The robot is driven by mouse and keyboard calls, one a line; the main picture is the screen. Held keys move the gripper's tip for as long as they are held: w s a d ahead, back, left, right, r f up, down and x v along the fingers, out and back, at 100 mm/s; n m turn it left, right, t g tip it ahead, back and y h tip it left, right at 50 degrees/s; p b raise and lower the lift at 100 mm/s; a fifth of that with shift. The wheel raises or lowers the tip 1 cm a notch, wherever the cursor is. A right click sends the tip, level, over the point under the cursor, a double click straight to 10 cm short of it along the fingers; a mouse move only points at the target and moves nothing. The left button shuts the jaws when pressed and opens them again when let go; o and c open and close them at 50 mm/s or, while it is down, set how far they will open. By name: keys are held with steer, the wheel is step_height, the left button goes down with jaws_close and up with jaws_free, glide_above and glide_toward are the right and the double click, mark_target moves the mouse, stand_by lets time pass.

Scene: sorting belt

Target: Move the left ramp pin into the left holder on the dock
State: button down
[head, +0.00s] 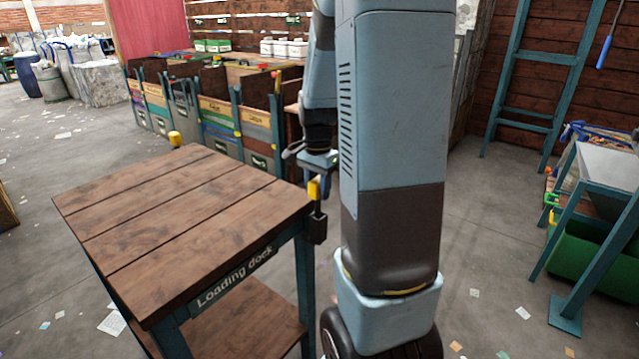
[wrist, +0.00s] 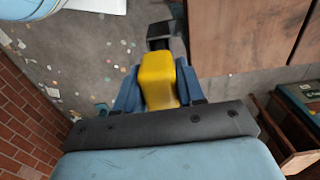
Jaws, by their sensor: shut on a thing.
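My gripper (wrist: 160,92) is shut on a ramp pin with a yellow handle (wrist: 158,72), with a blue finger on each side. In the head view the gripper (head: 317,166) is beside the right edge of the loading dock, and the yellow handle (head: 313,189) shows under it. A black holder (head: 317,229) sits at that dock edge just below the pin; it also shows past the pin's end in the wrist view (wrist: 160,31). I cannot tell whether the pin's lower end is inside the holder. Another yellow-topped pin (head: 175,138) stands at the dock's far edge.
The loading dock (head: 180,215) has a bare plank top. Labelled bins (head: 215,110) stand behind it. A blue ladder (head: 530,75) and a green bin (head: 590,255) are at the right. Paper scraps litter the open floor.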

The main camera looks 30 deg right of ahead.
mark_target(318, 200)
steer(key=shift+f, duration=2.05)
steer(key=c, duration=0.6)
jaws_free()
step_height(318, 200, up, 14)
steer(key=shift+f, duration=0.2)
